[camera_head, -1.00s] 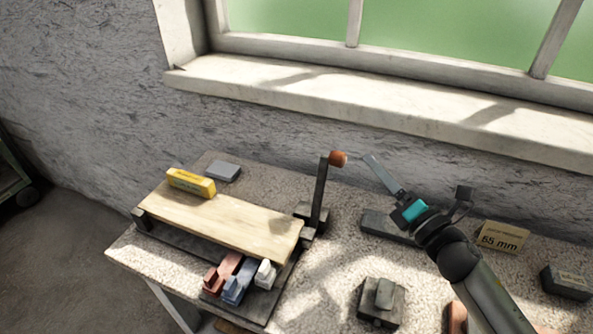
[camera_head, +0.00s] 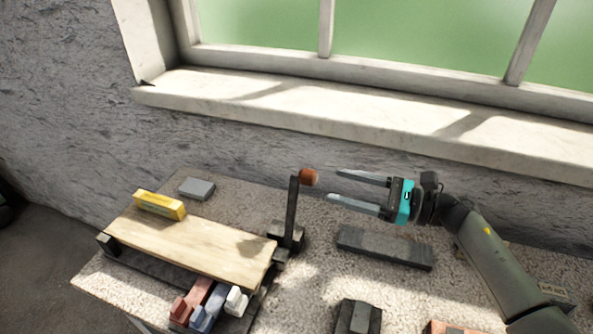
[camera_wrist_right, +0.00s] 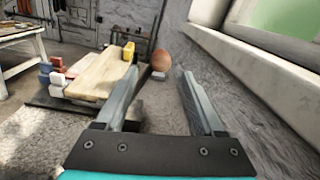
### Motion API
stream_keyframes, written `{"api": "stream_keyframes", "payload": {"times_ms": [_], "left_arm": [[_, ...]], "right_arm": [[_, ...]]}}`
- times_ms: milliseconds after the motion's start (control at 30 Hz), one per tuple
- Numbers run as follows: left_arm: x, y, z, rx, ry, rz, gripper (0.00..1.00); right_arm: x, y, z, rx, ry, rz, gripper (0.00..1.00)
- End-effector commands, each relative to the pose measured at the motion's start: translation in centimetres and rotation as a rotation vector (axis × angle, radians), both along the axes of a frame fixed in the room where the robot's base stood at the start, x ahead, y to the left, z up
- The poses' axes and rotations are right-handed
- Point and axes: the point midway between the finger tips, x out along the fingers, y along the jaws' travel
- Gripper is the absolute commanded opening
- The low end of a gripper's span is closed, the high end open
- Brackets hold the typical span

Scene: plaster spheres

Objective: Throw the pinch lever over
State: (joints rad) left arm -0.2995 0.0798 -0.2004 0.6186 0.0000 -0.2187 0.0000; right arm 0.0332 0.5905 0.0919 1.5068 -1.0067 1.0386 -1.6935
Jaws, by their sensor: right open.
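The pinch lever (camera_head: 292,208) is a dark upright bar with a round orange-brown knob (camera_head: 309,177) at its top. It stands at the right end of the wooden board (camera_head: 195,245) on the bench. My right gripper (camera_head: 333,185) is open and empty, just right of the knob, its fingers pointing left at it. In the right wrist view the knob (camera_wrist_right: 161,60) shows ahead between the two fingertips, apart from them. The lever's bar is hard to make out there. My left gripper is not in view.
A yellow block (camera_head: 160,205) lies on the board's far left, with a grey block (camera_head: 197,188) behind it. Red, blue and white pieces (camera_head: 207,305) sit at the board's front. A long dark block (camera_head: 385,246) lies below my right gripper. The window sill (camera_head: 330,112) runs behind.

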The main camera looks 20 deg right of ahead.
Motion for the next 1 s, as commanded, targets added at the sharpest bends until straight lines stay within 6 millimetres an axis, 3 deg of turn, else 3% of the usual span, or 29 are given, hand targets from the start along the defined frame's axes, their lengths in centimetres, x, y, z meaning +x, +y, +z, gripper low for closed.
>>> {"api": "stream_keyframes", "payload": {"times_ms": [400, 600, 933, 1000], "left_arm": [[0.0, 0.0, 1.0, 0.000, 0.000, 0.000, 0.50], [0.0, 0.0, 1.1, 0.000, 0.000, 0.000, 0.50], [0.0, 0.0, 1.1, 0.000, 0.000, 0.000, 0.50], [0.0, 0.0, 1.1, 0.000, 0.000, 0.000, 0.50]], "right_arm": [[5.1, 6.9, 0.2, 0.004, -0.001, 0.000, 0.70], [6.3, 8.2, 0.1, 0.003, 0.000, -0.002, 0.70], [6.4, 8.5, 0.0, 0.002, 0.000, -0.002, 0.70], [6.4, 8.5, 0.0, 0.002, 0.000, -0.002, 0.62]]}}
